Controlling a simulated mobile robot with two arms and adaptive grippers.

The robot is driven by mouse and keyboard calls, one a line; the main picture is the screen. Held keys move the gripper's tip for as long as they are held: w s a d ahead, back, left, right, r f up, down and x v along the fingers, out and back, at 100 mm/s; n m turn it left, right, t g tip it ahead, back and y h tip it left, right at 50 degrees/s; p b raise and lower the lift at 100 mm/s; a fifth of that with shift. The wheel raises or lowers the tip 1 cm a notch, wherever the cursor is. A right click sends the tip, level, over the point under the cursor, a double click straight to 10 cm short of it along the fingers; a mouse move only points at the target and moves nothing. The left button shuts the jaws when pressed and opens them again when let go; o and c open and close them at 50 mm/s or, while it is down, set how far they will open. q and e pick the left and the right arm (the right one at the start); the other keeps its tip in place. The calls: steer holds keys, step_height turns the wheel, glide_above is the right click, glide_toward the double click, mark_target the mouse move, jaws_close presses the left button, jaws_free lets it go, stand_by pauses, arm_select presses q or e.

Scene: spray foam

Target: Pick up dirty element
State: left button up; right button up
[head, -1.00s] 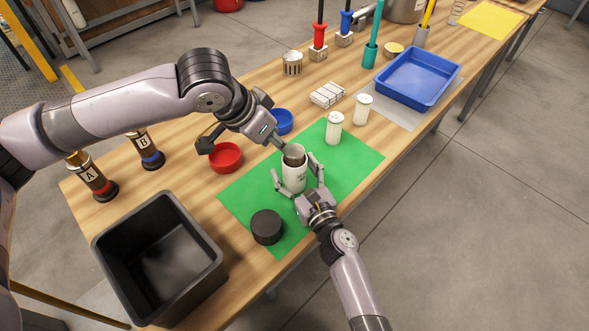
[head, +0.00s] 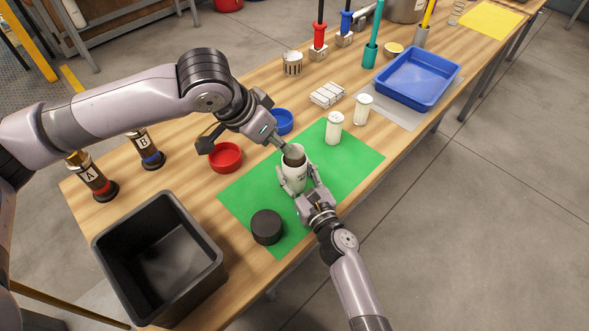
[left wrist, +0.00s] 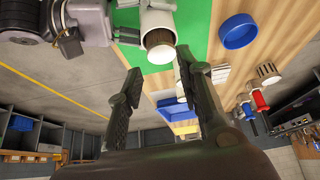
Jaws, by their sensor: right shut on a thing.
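A white canister (head: 293,176) stands upright on the green mat (head: 345,170), with a dark brown element (head: 294,155) showing in its open top. In the left wrist view the canister (left wrist: 158,20) shows its mouth and the brown element (left wrist: 161,55) inside. My right gripper (head: 303,184) is shut around the canister's body from the near side. My left gripper (head: 285,147) is just above the canister's mouth. In the left wrist view its two fingers (left wrist: 157,80) are apart with nothing between them. How deep the element sits is hidden.
A black lid (head: 267,227) lies on the mat. A black bin (head: 160,255) stands at the near left. Red (head: 225,157) and blue (head: 281,121) caps, two white cylinders (head: 334,128) and a blue tray (head: 418,78) are around the mat.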

arm_select(q)
steer(key=shift+o, duration=1.2)
steer(key=shift+w, duration=0.3)
steer(key=o, duration=0.4)
steer(key=w+d+m+t+h, duration=0.1)
steer(key=w+m+t+h, duration=0.2)
steer(key=w+m, duration=0.3)
steer(key=w, duration=0.3)
steer(key=shift+w+r+t, duration=0.25)
steer(key=shift+w+t, duration=0.05)
steer(key=w+m+t+h, duration=0.2)
steer(key=w+m, duration=0.2)
steer(key=m, duration=0.1)
steer(key=m+g+h, duration=0.8)
steer(key=m+h, duration=0.1)
steer(key=m, duration=2.3)
glide_toward(295, 150)
steer(key=shift+m, duration=0.4)
steer(key=shift+w+d+f, duration=0.1)
steer(key=shift+w+d, duration=0.05)
steer(key=shift+d, duration=1.5)
steer(key=shift+w+d, duration=0.2)
steer(key=shift+d, duration=1.45)
steer(key=shift+w+d+f, duration=0.1)
steer(key=shift+w+d, duration=0.05)
steer(key=shift+d, duration=1.5)
